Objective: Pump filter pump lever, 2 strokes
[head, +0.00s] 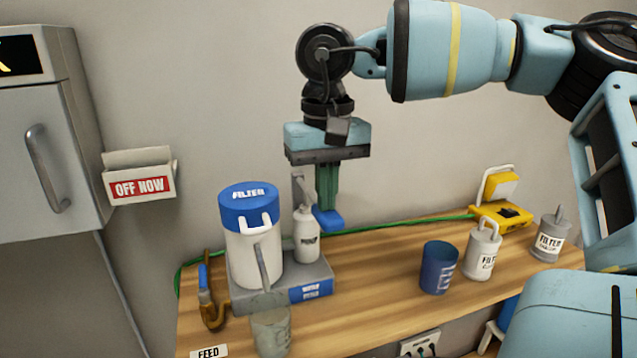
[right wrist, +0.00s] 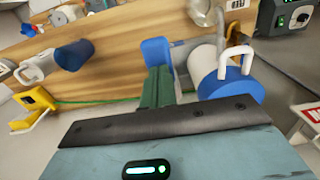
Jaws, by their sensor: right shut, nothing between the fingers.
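The filter unit has a white canister (head: 254,258) with a blue lid (head: 248,206) marked FILTER. Beside it on the same grey base stands the small white pump (head: 307,236). The pump lever's blue grip (head: 328,220) sticks out to the right of the pump. My right gripper (head: 328,205) points down with green fingers shut and empty, right at the blue grip; I cannot tell whether they touch. The right wrist view shows the fingers (right wrist: 157,88) against the blue grip (right wrist: 157,52), with the blue lid (right wrist: 231,86) to the right. My left gripper is not in view.
A grey cup (head: 271,335) stands under the filter's spout. A blue cup (head: 438,268) and two labelled filter canisters (head: 482,250) (head: 550,238) stand to the right. A yellow device (head: 500,214) with a green hose sits at the back. The wooden counter (head: 380,285) is clear in the middle.

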